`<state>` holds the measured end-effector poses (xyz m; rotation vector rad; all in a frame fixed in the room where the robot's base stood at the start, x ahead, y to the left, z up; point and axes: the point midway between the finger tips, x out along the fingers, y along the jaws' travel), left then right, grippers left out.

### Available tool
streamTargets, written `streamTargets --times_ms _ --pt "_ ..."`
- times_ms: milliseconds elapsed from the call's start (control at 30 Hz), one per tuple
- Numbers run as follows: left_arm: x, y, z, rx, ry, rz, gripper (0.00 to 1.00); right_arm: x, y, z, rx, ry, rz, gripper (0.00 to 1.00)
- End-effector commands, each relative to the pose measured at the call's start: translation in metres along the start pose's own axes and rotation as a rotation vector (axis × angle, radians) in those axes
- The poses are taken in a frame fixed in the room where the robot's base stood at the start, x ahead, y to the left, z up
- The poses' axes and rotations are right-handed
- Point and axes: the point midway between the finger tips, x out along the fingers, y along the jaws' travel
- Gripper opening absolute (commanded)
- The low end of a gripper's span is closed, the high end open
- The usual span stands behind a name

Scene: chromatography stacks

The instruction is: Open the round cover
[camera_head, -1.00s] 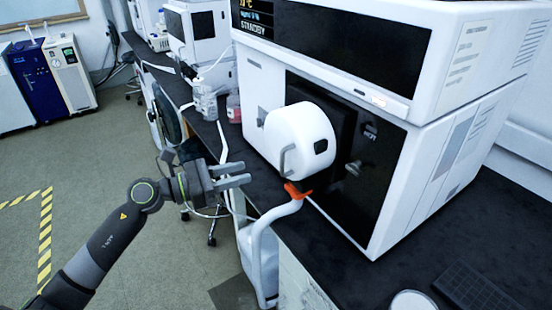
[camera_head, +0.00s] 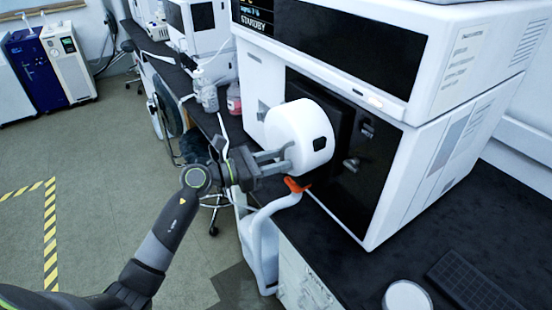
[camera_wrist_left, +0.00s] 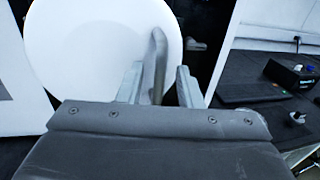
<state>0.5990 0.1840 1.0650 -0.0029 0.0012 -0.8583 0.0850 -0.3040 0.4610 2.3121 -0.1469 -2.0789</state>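The round cover (camera_head: 305,135) is a white drum-shaped lid on the dark front of a large white instrument, and it looks closed. In the left wrist view the cover (camera_wrist_left: 95,45) fills the upper left and middle. Its grey bar handle (camera_wrist_left: 157,62) stands between the two fingers of my left gripper (camera_wrist_left: 158,85), with gaps on both sides. In the head view my left gripper (camera_head: 284,159) is at the cover's left side, fingers open around the handle, which they mostly hide. My right gripper is not in view.
The instrument (camera_head: 420,190) stands on a black bench (camera_head: 450,232). A curved white tube with an orange end (camera_head: 296,185) is just below my left gripper. Bottles (camera_head: 234,101) stand behind it. A white round container (camera_head: 407,296) is at the front right. Floor at left is clear.

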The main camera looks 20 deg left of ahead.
Motion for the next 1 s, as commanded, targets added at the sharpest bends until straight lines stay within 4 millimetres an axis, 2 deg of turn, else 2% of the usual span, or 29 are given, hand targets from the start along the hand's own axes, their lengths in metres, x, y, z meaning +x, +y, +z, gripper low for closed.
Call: streamTargets --times_ms 100,367,767,1000 --pt "0.0 0.0 0.0 0.0 0.0 0.0 0.32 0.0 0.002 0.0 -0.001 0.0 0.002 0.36" --pt "0.0 0.0 0.0 0.0 0.0 0.0 0.0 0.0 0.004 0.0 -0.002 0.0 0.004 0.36" --pt "-0.001 0.0 -0.002 0.0 0.001 -0.007 0.0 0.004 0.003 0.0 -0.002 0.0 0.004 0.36" --pt "-0.002 -0.001 -0.006 0.003 0.001 -0.064 0.0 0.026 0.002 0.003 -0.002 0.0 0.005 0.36"
